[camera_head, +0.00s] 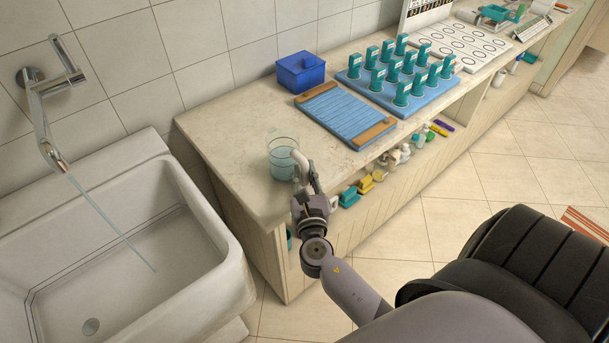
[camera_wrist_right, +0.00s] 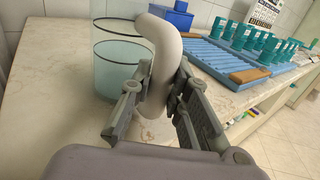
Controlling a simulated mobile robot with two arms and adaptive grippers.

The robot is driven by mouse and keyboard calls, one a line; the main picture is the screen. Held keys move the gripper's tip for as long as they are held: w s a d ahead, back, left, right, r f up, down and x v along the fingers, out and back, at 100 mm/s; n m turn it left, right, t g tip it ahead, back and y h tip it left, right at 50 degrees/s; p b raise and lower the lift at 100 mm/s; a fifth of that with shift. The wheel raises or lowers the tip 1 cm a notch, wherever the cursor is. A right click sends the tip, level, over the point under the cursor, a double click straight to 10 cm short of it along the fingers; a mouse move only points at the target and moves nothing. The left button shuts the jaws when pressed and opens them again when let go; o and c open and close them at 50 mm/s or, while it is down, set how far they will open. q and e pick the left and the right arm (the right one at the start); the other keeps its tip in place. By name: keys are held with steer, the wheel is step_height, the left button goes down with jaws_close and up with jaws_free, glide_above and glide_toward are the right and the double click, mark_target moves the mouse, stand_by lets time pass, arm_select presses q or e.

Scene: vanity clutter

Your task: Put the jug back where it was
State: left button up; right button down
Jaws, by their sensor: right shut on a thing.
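The jug (camera_head: 281,146) is clear glass with bluish water in its lower part and a thick pale handle. It is upright at the sink-side end of the counter; I cannot tell whether its base touches the top. In the right wrist view the jug (camera_wrist_right: 117,74) fills the upper middle, its top cut off. My right gripper (camera_head: 307,192) is shut on the jug's handle (camera_wrist_right: 162,62), with one finger on each side of it. My left gripper is not in view.
A tap (camera_head: 47,110) runs water into the white sink (camera_head: 205,222) at left. On the counter (camera_head: 226,140) stand a blue box (camera_head: 300,72), a blue slatted board (camera_head: 343,112) and a blue tray (camera_head: 353,84) of teal pieces. Small items fill a shelf below. Bare counter surrounds the jug.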

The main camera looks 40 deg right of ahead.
steer(key=shift+r, duration=0.15)
steer(key=shift+f, duration=0.2)
steer(key=c, duration=1.5)
jaws_free()
steer(key=shift+r, duration=0.2)
steer(key=b+v, duration=0.3)
steer(key=v, duration=0.9)
steer(key=shift+a, duration=0.1)
